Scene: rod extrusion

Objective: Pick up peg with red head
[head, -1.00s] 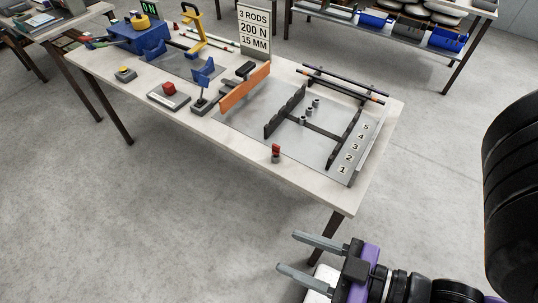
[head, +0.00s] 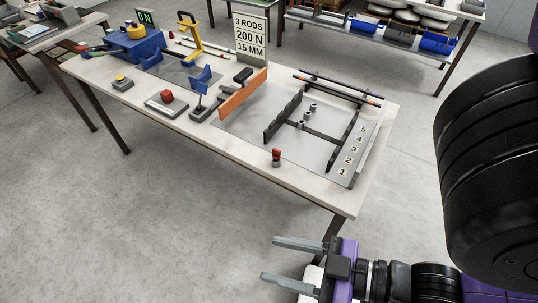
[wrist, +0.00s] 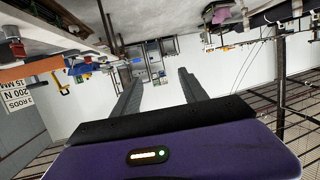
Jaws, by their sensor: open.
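The peg with a red head (head: 276,157) stands upright near the front edge of the table (head: 200,132), below the grey plate's front side. Its lower part is grey. My gripper (head: 267,260) is in front of and below the table in the head view, its two grey fingers spread apart and pointing left. Nothing is between the fingers. In the wrist view my gripper (wrist: 160,88) is also open and empty, and the picture looks upside down. A red-headed thing shows at the upper left of the wrist view, too small to name surely.
A grey plate (head: 237,122) carries dark notched racks (head: 333,142) and several small grey pegs. An orange bar (head: 243,95) stands left of them. A red block on a box (head: 166,100), a blue machine (head: 138,48) and a sign (head: 250,36) stand farther left and back. The floor before the table is clear.

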